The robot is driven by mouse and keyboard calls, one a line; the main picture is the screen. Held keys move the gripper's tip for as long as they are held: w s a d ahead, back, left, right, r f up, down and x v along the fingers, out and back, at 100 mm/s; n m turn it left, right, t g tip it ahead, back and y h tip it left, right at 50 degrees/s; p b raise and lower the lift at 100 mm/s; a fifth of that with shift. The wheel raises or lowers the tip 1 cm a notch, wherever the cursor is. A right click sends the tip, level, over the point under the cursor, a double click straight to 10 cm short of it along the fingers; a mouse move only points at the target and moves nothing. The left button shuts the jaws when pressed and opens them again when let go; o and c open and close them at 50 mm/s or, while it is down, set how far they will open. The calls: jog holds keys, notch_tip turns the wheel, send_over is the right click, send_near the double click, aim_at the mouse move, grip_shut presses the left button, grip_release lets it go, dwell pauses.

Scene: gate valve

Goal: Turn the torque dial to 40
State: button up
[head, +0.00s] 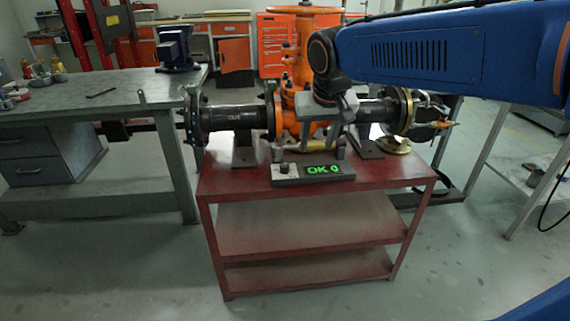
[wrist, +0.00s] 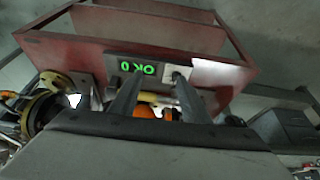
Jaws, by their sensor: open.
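The torque box (head: 313,181) sits on the front edge of the red cart's top, with a green display (head: 323,169) reading "OK 0". The small dark torque dial (head: 284,168) is on the pale panel at the box's left end. In the wrist view the box is upside down; its display (wrist: 138,68) is left and the pale dial panel (wrist: 176,71) right, the dial there largely covered by a finger. My gripper (head: 320,143) is open and empty, above and behind the box, fingers pointing down. Its two fingers also show in the wrist view (wrist: 158,92).
An orange gate valve (head: 296,45) with dark flanged pipes (head: 237,117) stands close behind my gripper. The red cart (head: 228,181) has free top on both sides of the box. A grey workbench (head: 100,95) stands left. The floor in front is clear.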

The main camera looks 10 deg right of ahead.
send_near(285, 165)
jog(key=x, duration=0.8)
jog(key=shift+w+f, duration=0.15)
jog(key=shift+f, duration=0.2)
jog(key=shift+c, duration=0.4)
jog(key=c, duration=1)
